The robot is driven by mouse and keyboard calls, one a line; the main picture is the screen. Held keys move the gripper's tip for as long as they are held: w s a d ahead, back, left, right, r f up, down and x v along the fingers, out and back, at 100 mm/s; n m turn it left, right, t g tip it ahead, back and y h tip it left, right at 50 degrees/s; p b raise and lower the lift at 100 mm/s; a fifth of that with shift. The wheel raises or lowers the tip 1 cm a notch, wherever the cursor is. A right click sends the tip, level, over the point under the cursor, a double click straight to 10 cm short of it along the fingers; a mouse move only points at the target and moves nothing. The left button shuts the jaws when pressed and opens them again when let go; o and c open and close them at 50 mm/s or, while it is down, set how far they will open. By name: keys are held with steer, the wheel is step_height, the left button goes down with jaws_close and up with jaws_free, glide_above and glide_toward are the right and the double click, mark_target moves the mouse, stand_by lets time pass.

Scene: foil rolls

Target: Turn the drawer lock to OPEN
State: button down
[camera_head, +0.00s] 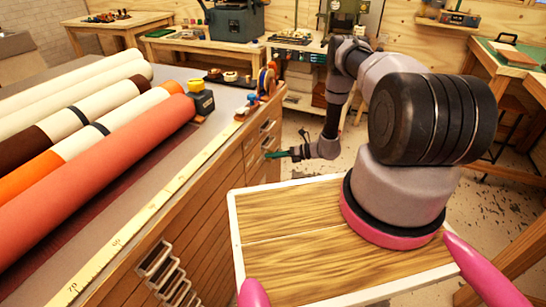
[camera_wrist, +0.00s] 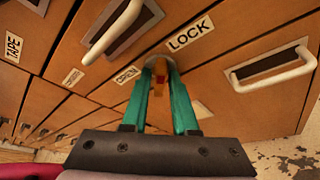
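The drawer lock (camera_wrist: 160,75) is a small orange-red turn piece on a pale round plate, set in the wooden drawer front. The LOCK label (camera_wrist: 190,33) is at its upper right and the OPEN label (camera_wrist: 126,75) at its left. My gripper (camera_wrist: 160,68) has two green fingers, which stand apart with the turn piece between their tips. Whether they touch it cannot be told. The fingers and tips hide part of the lock. In the camera_head view my gripper (camera_head: 275,155) is at the right side of the drawer cabinet (camera_head: 222,185), and the lock cannot be made out.
White drawer handles (camera_wrist: 112,32) and (camera_wrist: 275,69) flank the lock. Fabric or foil rolls (camera_head: 110,165) and a yellow-black tool (camera_head: 200,97) lie on the cabinet top. Workbenches (camera_head: 205,40) stand at the back. Open floor (camera_head: 300,130) lies to the right of the cabinet.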

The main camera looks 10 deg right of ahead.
steer(key=shift+n, duration=0.3)
steer(key=n+t+h, duration=0.1)
steer(key=n+t, duration=0.1)
steer(key=n, duration=0.2)
steer(key=n+t+h, duration=0.2)
steer(key=n, duration=0.1)
steer(key=n+t+h, duration=0.1)
steer(key=n+t, duration=0.1)
steer(key=n, duration=0.2)
steer(key=shift+s+a+n+t+h, duration=0.2)
steer(key=shift+s+n+t+h, duration=0.1)
steer(key=shift+s+h, duration=0.1)
stand_by(0.4)
stand_by(0.4)
steer(key=c, duration=0.9)
jaws_free()
steer(key=shift+o, duration=0.2)
